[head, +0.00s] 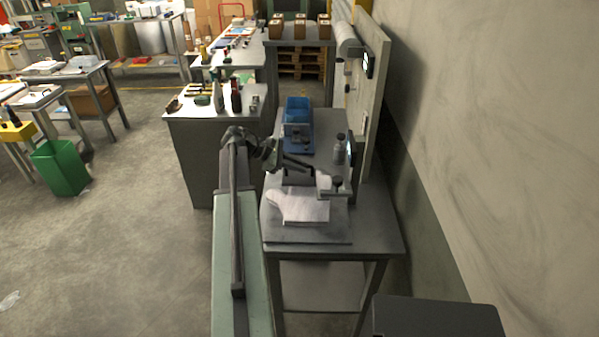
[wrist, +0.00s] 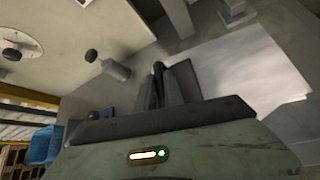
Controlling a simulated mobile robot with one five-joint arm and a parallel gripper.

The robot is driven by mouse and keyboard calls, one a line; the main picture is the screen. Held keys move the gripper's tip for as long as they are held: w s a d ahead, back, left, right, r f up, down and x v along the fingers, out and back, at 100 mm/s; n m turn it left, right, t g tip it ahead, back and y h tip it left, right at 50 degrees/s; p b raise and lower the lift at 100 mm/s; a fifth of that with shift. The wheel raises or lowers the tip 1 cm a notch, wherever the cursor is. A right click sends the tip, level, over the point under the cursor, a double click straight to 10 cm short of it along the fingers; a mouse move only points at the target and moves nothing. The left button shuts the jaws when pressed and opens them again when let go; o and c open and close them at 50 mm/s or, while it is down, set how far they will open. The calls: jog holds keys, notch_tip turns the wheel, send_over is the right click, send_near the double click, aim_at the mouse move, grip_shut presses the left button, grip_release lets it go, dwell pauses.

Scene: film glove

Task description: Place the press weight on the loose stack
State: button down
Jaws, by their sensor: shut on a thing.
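My gripper (head: 311,171) reaches over the near bench from the left. It is shut on a dark grey block, which I take to be the press weight (head: 297,179). In the wrist view the press weight (wrist: 183,82) shows beside the dark fingers (wrist: 159,84). The loose stack (head: 305,208) is white and lies on a grey board at the front of the bench. The weight is at the stack's far edge in the head view; I cannot tell whether they touch. In the wrist view the stack (wrist: 250,65) is right of the weight.
An upright panel (head: 368,90) and wall bound the right side.

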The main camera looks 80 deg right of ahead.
jog(key=shift+f+b, duration=0.6)
jog(key=shift+f, duration=0.7)
jog(key=c, duration=1.5)
grip_release()
jog(key=shift+r, duration=0.1)
jog(key=shift+o, duration=0.2)
jog(key=shift+r, duration=0.15)
jog(key=p+v, duration=0.7)
jog(key=v, duration=0.5)
jog(key=shift+r+p, duration=0.35)
jog(key=shift+a, duration=0.15)
